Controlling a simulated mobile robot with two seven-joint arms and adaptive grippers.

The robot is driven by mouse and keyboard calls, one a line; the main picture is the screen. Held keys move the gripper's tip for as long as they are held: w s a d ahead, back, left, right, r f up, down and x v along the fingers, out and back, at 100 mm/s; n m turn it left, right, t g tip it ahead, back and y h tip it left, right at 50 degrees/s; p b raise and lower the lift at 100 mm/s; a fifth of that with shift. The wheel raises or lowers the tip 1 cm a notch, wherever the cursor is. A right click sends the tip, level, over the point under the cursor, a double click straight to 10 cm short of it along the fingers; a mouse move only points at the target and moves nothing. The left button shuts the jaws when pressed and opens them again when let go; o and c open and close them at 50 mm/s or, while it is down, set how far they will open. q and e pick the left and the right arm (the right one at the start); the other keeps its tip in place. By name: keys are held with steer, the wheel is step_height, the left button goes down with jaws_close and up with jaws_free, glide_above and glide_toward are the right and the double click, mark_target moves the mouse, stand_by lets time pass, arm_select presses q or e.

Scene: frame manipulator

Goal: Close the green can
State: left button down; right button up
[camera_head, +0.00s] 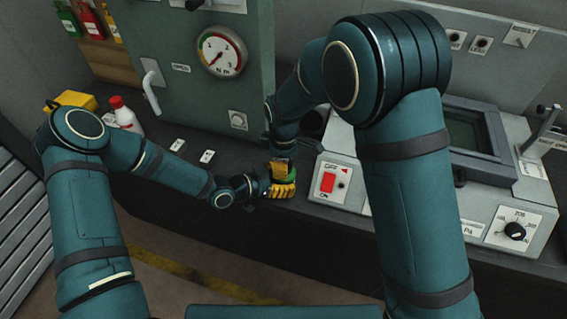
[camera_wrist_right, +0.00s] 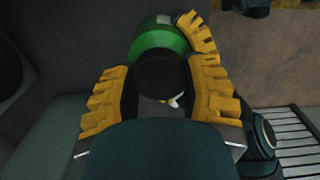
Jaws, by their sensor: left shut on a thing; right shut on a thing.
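The green can (camera_wrist_right: 158,38) shows in the right wrist view, partly hidden by a round black cap (camera_wrist_right: 162,74) in front of it. The cap is in line with the can; I cannot tell whether it is seated. My right gripper (camera_wrist_right: 160,84) has its yellow fingers on both sides of the cap and is shut on it. My left gripper (camera_head: 282,188) is shut on the can, low at the bench's front edge in the head view. One of its yellow fingers curls beside the can in the wrist view. In the head view the grippers nearly hide the can.
A grey machine (camera_head: 345,185) with a red switch stands right of the grippers. A green cabinet (camera_head: 190,90) with a dial gauge stands behind. A white bottle with a red cap (camera_head: 124,114) and a yellow box (camera_head: 76,101) are at the left. The dark bench between is mostly clear.

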steer(key=shift+m, duration=0.3)
steer(key=o, duration=1.2)
steer(key=shift+o, duration=0.2)
steer(key=shift+r, duration=2.25)
steer(key=shift+o, duration=0.3)
